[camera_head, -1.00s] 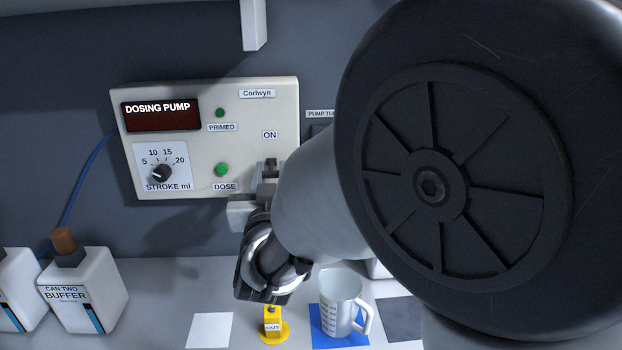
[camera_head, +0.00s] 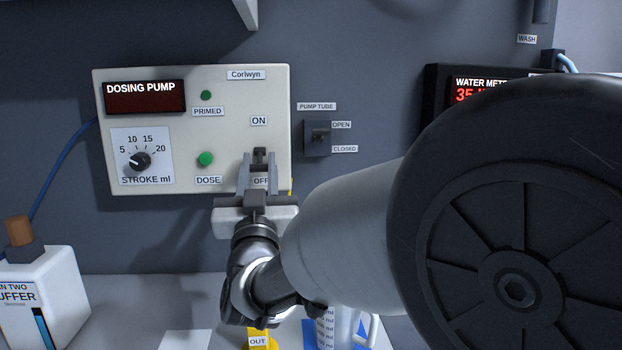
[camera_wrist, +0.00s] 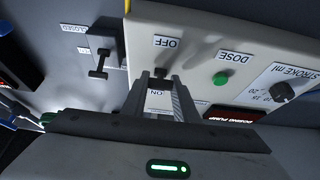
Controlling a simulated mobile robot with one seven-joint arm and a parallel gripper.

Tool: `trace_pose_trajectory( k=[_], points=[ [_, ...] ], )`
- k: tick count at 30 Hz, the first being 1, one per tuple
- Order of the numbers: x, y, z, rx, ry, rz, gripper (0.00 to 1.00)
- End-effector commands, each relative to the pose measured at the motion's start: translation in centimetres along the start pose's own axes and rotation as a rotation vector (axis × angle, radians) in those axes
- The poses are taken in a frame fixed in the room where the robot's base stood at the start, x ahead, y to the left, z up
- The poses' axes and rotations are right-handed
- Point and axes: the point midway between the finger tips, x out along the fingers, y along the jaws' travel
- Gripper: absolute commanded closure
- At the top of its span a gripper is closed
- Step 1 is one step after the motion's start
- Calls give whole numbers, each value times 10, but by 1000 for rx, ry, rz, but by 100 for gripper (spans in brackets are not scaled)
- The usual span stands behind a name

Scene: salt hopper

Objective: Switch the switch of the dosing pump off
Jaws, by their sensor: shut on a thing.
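The dosing pump (camera_head: 225,90) is a cream wall box with a dark display, a stroke knob (camera_head: 140,161), a green DOSE button (camera_head: 206,159) and a small green PRIMED light. Its switch (camera_head: 260,153) is a small dark lever between the ON label (camera_head: 259,121) and the OFF label (camera_head: 261,181). My gripper (camera_head: 258,163) is at the panel, shut on the switch lever. The wrist view, upside down, shows the lever (camera_wrist: 162,72) between the fingers. The fingers partly hide it, so I cannot tell which way it is set.
Right of the pump is the pump tube valve (camera_head: 319,136) with OPEN and CLOSED labels. A water meter (camera_head: 445,95) is farther right. Below are a buffer can (camera_head: 45,295), a yellow OUT piece (camera_head: 258,341) and a measuring jug (camera_head: 335,330). My arm covers the lower right.

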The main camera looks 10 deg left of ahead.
Motion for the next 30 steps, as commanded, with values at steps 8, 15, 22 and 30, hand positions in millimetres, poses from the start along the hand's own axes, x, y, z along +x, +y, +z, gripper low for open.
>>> trace_pose_trajectory(
  k=[8, 15, 22, 30],
  points=[
    [2, 0, -3, 1, 5, 1, 67],
    [1, 0, -1, 0, 1, 0, 55],
    [-6, 0, 0, 0, -1, -1, 55],
    [-58, 0, 0, -1, -3, -3, 55]
  ],
)
